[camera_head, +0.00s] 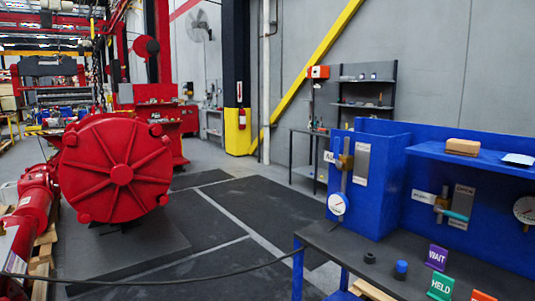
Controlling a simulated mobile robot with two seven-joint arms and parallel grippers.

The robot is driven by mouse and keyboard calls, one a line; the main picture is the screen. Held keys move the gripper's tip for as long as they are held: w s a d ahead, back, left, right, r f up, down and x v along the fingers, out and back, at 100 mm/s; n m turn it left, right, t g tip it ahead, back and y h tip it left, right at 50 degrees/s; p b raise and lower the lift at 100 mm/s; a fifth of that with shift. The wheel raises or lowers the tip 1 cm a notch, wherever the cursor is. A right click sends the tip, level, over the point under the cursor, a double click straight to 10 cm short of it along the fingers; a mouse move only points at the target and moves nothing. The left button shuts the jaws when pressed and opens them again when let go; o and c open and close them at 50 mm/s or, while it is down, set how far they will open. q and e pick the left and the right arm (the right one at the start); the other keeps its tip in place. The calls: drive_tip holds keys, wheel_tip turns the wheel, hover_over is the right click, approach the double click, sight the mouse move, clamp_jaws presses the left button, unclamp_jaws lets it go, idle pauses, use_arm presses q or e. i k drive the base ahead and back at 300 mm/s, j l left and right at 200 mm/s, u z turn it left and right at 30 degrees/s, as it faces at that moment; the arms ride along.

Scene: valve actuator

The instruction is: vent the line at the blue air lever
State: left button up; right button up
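On the blue bench's back panel at the right, a brass valve (441,203) carries a teal-blue lever (456,215) that points right and slightly down. A sign reading OPEN (463,200) is just above the lever, and a small white label is left of the valve. A second brass valve (345,162) sits on a grey pipe on the bench's left cabinet, beside a partly hidden label that seems to start with "A". A dial gauge (337,204) is below it. Neither of my grippers is in view.
The dark bench top (375,245) holds a purple WAIT sign (436,257), a green HELD sign (440,287), an orange sign and small round parts. A second gauge (525,209) is at the right edge. A large red actuator (118,168) stands left; dark floor lies between. A black cable crosses the foreground.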

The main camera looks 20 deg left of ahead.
sight(339, 165)
drive_tip(key=u, duration=0.2)
drive_tip(key=i+j+z, duration=0.1)
drive_tip(key=z, duration=0.35)
drive_tip(key=i+j+z, duration=0.1)
drive_tip(key=z, duration=0.3)
drive_tip(key=i+j+z, duration=0.1)
drive_tip(key=z, duration=0.35)
drive_tip(key=i+j+z, duration=0.25)
drive_tip(key=j, duration=0.3)
drive_tip(key=j+z, duration=0.25)
drive_tip(key=j, duration=0.25)
